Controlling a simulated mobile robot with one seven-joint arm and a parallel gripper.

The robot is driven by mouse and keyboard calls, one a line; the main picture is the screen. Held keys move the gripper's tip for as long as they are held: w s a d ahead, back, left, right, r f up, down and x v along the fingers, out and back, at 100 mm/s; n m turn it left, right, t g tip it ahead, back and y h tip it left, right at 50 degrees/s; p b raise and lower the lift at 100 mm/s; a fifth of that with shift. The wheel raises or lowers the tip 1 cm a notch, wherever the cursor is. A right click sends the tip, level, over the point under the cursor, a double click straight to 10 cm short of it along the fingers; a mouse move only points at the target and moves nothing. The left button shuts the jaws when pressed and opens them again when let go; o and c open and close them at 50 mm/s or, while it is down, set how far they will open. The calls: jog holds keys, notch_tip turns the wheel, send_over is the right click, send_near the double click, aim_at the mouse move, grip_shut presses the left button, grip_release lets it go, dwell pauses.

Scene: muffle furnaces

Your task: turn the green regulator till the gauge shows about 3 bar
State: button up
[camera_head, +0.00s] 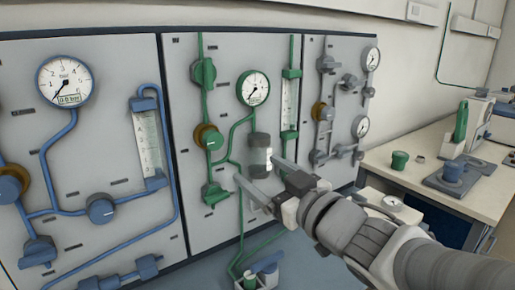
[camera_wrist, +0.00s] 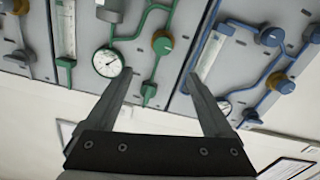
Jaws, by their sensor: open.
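The green regulator (camera_head: 209,138) is a round green knob with a brass ring on the middle panel, left of and below the gauge. It also shows in the wrist view (camera_wrist: 162,44), which sees the panels upside down. The round white gauge (camera_head: 253,88) has its needle pointing toward the lower left in the head view; its numbers are too small to read. It also shows in the wrist view (camera_wrist: 108,62). My gripper (camera_head: 256,170) is open and empty, in front of the panel, right of and below the regulator. In the wrist view my gripper (camera_wrist: 156,73) has its fingers wide apart.
A blue-piped panel (camera_head: 85,160) is at left, a grey-piped panel (camera_head: 340,100) at right. A bench (camera_head: 410,175) stands further right.

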jog(key=shift+s+a+f, duration=0.1)
jog(key=shift+a+f, duration=0.05)
jog(key=p, duration=0.3)
send_near(215, 142)
jog(key=x, duration=0.9)
jog(key=c, duration=1.4)
